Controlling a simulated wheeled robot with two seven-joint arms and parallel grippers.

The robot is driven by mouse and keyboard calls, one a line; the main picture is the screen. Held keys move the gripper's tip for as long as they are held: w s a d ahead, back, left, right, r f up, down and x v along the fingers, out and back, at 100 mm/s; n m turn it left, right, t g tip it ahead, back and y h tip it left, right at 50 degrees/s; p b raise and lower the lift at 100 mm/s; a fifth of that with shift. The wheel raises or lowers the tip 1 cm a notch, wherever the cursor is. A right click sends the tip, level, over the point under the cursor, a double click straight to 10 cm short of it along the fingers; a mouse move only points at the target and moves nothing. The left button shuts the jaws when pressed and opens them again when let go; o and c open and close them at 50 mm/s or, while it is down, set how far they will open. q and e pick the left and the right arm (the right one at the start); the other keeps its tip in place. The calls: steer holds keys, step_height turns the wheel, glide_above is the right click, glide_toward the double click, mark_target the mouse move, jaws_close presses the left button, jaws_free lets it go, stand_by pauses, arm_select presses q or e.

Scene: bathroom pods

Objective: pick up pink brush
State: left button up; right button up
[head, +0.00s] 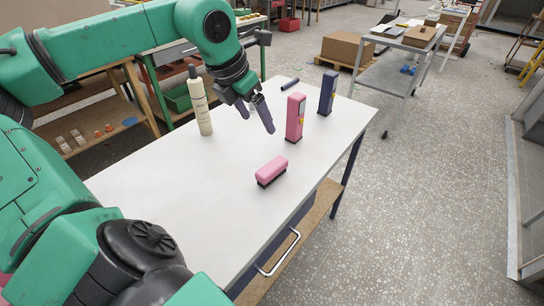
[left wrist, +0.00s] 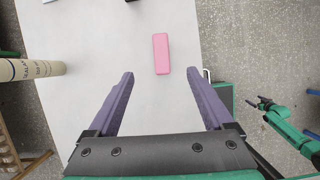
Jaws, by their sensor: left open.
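The pink brush (head: 271,171) lies on the white table with its dark bristles down, near the drawer-side edge. It also shows in the left wrist view (left wrist: 161,54), beyond and between my fingertips. My left gripper (head: 257,112) is open and empty above the table, up and to the left of the brush in the head view, clear of it. Its two fingers (left wrist: 163,88) show spread apart in the left wrist view. My right gripper (left wrist: 258,103) appears small at the right of the left wrist view; its finger state is unclear.
On the table (head: 160,180) stand a pink box (head: 295,118), a blue box (head: 327,93) and a cream bottle (head: 199,106). A dark cylinder (head: 290,84) lies farther back. A drawer handle (head: 280,254) juts from the table's side. The tabletop around the brush is clear.

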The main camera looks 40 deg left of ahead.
arm_select(q)
step_height(320, 180, down, 4)
steer(key=s+b, duration=0.1)
steer(key=b, duration=0.3)
glide_toward(270, 167)
steer(key=x, duration=0.6)
steer(key=shift+w+d, duration=0.1)
steer(key=shift+w, duration=0.1)
steer(key=x, duration=0.5)
steer(key=shift+f, duration=0.3)
steer(key=shift+r, duration=0.1)
arm_select(e)
steer(key=f, duration=0.5)
steer(key=shift+s+d, duration=0.2)
steer(key=shift+d, duration=0.1)
arm_select(q)
steer(key=shift+f+b, duration=0.25)
steer(key=shift+b, duration=0.15)
arm_select(e)
steer(key=shift+d+f, duration=0.1)
steer(key=shift+f, duration=0.4)
arm_select(q)
jaws_close()
